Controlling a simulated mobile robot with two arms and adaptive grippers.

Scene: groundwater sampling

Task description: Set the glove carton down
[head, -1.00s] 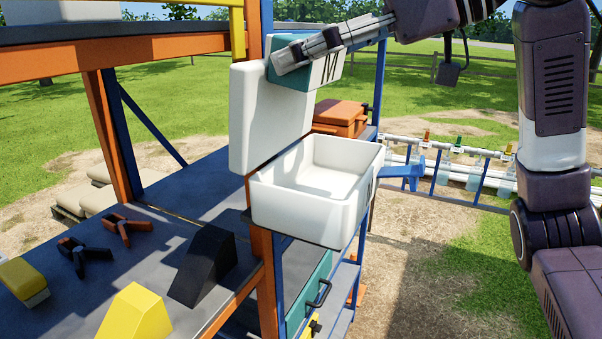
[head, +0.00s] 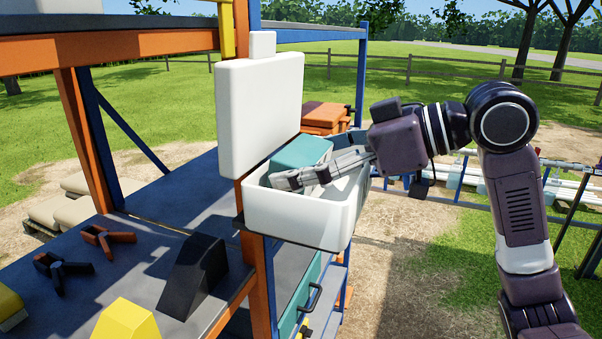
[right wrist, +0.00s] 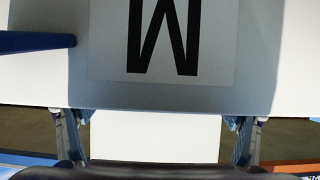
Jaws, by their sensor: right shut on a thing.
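The glove carton (head: 302,151), a box with a teal face, is low inside the white open bin (head: 295,224). The bin's front wall hides its lower part, so I cannot tell whether it touches the bottom. In the right wrist view the carton's label (right wrist: 165,40) shows a large black M. My right gripper (head: 303,178) is shut on the carton, its fingers reaching over the bin's right rim. My left gripper is not in view.
A white upright panel (head: 258,115) stands behind the bin. An orange case (head: 324,116) sits behind it. The shelf at left holds a black wedge (head: 194,277), a yellow block (head: 127,322) and clamps (head: 108,240).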

